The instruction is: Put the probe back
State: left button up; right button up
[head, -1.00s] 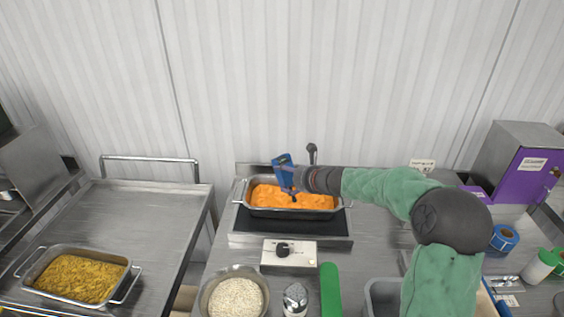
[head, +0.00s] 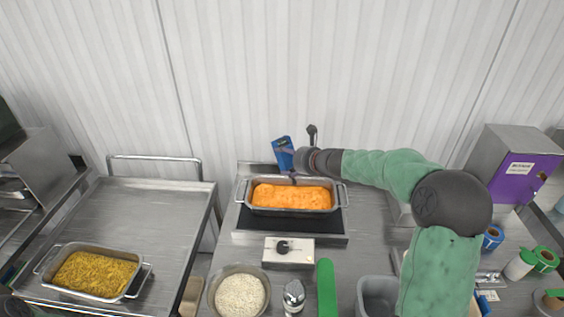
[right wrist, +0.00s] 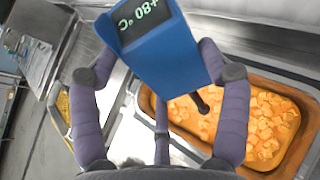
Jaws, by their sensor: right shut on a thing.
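The probe (head: 283,150) is a blue handheld thermometer, held upright-tilted at the back edge of a steel pan (head: 341,195) of orange food. In the right wrist view the probe (right wrist: 160,65) shows a display reading +80 °C, and its dark tip hangs over the orange food (right wrist: 265,120). My right gripper (head: 294,160) is shut on the probe; its purple fingers (right wrist: 160,100) sit on both sides of the blue body. Whether the tip touches the food cannot be told. My left gripper is not in view.
The pan sits on a dark hot plate (head: 252,219) with a control box (head: 289,253) in front. A bowl of rice (head: 239,294), a shaker (head: 294,297) and a green-handled tool (head: 326,288) stand nearer. A purple-fronted box (head: 527,177) is at right. The left cart (head: 165,215) is mostly clear.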

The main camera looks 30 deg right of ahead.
notch_tip(320, 180, up, 2)
jog(key=shift+p, duration=0.65)
jog(key=shift+f, duration=0.15)
